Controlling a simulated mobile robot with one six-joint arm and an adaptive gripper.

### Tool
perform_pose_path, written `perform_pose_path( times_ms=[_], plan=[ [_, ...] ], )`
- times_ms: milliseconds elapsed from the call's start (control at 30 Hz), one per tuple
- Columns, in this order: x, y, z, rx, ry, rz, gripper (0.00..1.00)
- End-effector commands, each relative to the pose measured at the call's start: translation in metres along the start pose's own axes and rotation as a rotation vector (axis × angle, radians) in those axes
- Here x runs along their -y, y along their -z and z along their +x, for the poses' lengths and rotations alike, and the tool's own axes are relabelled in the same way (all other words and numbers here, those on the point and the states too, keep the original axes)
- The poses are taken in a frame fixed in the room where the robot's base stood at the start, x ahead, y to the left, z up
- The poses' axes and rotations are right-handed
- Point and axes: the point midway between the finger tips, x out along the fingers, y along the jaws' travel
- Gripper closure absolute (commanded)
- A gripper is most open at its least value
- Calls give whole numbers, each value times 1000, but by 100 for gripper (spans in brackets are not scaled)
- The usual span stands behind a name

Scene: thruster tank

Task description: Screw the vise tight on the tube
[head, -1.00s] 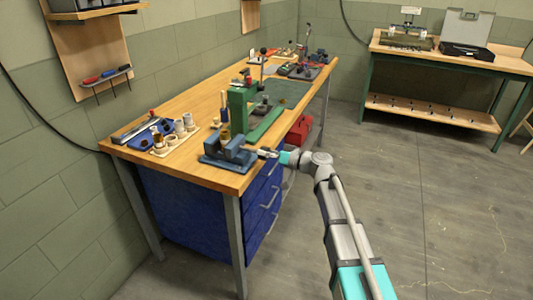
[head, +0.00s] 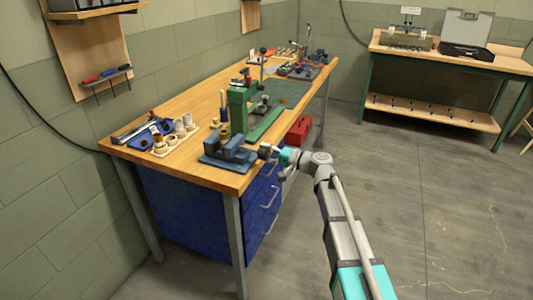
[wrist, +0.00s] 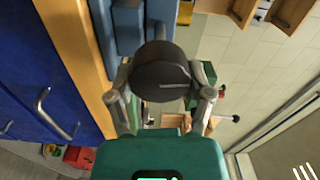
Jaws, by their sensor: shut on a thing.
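The blue vise (head: 226,151) stands at the near right corner of the wooden bench. Part of its blue body shows at the top of the wrist view (wrist: 128,25). My gripper (head: 268,151) is at the vise's right end, out by the bench edge. In the wrist view, my gripper's two fingers (wrist: 163,90) are on either side of a dark round knob (wrist: 160,68) in line with the vise, and are shut on it.
A green press-like stand (head: 238,107) rises behind the vise. Blue drawers with handles (head: 268,198) are below the bench edge. The floor to the right is open.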

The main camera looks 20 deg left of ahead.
Motion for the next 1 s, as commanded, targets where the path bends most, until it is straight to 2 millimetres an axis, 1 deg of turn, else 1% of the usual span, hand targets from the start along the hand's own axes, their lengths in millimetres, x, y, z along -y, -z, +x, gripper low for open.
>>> perform_pose_path(
  times_ms=[200,433,700,1000],
  plan=[
    [-1,0,1,2,0,186,81],
    [-2,0,1,1,0,322,81],
    [-2,0,0,1,0,385,81],
    [-2,0,0,1,0,388,81]
  ],
)
